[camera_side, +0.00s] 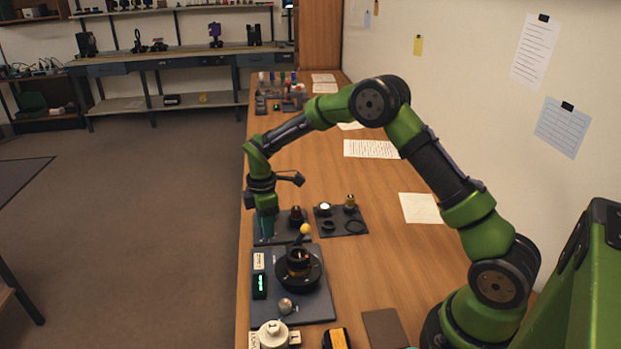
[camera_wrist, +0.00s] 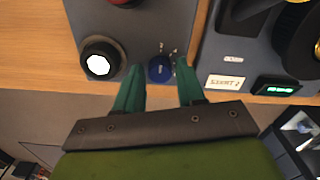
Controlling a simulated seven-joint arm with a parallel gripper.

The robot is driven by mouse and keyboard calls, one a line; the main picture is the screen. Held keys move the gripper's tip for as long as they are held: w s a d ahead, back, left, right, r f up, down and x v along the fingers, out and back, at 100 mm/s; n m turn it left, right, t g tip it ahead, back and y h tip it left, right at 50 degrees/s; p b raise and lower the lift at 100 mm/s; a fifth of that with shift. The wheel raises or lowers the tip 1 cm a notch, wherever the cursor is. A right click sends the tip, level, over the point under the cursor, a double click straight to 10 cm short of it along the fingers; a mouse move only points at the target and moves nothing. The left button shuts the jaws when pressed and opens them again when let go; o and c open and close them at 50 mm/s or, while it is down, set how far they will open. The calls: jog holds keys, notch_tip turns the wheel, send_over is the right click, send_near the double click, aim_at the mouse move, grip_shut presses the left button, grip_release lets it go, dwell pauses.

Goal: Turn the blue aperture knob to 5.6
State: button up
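The blue knob (camera_wrist: 160,69) sits on a dark grey panel (camera_wrist: 170,20) near its edge, with small pale markings beside it that are too small to read. My gripper (camera_wrist: 159,68) has its two green fingers apart, one to each side of the blue knob. A small gap seems to show between the fingers and the knob; I cannot tell how high the tips are above the panel. In the side view my gripper (camera_side: 266,236) points down over the panel (camera_side: 285,239), and the blue knob is hidden there.
A black knob with a white top (camera_wrist: 99,62) is left of my gripper. A red-topped part (camera_side: 296,215) stands on the same panel. A neighbouring board holds a dark lens-like part (camera_side: 299,265) and a green display (camera_wrist: 277,89). A tray (camera_side: 342,234) with small parts lies right.

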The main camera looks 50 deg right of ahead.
jog(key=shift+f, duration=0.25)
grip_shut()
